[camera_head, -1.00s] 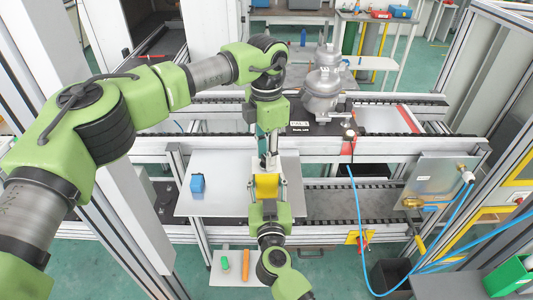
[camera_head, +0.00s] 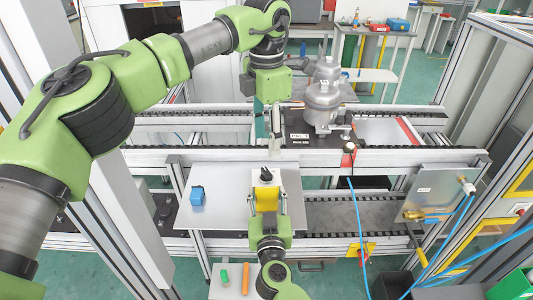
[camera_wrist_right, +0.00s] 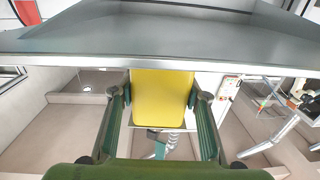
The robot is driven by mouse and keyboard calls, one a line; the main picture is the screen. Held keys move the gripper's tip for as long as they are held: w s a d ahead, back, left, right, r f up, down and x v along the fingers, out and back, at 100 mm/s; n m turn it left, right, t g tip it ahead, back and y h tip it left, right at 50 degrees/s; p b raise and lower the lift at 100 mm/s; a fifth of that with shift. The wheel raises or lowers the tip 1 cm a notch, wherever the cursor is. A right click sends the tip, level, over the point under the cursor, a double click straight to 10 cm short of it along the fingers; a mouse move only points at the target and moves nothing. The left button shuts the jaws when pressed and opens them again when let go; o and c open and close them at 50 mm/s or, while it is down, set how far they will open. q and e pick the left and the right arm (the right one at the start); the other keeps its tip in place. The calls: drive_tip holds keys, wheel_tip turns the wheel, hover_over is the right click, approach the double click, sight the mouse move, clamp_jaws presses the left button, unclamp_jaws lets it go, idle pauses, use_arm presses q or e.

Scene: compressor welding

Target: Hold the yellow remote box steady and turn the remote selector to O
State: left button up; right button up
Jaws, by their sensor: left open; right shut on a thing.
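The yellow remote box (camera_head: 266,201) stands at the front edge of the white table (camera_head: 222,214). My right gripper (camera_head: 266,208) comes from below and is shut on the box. In the right wrist view its fingers (camera_wrist_right: 161,104) press both sides of the yellow box (camera_wrist_right: 163,90). My left gripper (camera_head: 268,132) points down above and behind the box, open, empty and apart from the knob.
A blue block (camera_head: 197,195) lies on the table left of the box. A grey compressor (camera_head: 323,104) stands on the conveyor behind, right of my left gripper. A metal panel (camera_head: 440,193) with blue hoses is at the right. The table around the blue block is clear.

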use_arm(q)
wheel_tip(320, 180, up, 2)
drive_tip(key=shift+r, duration=0.25)
idle(0.4)
use_arm(e)
drive_tip(key=o, duration=1.4)
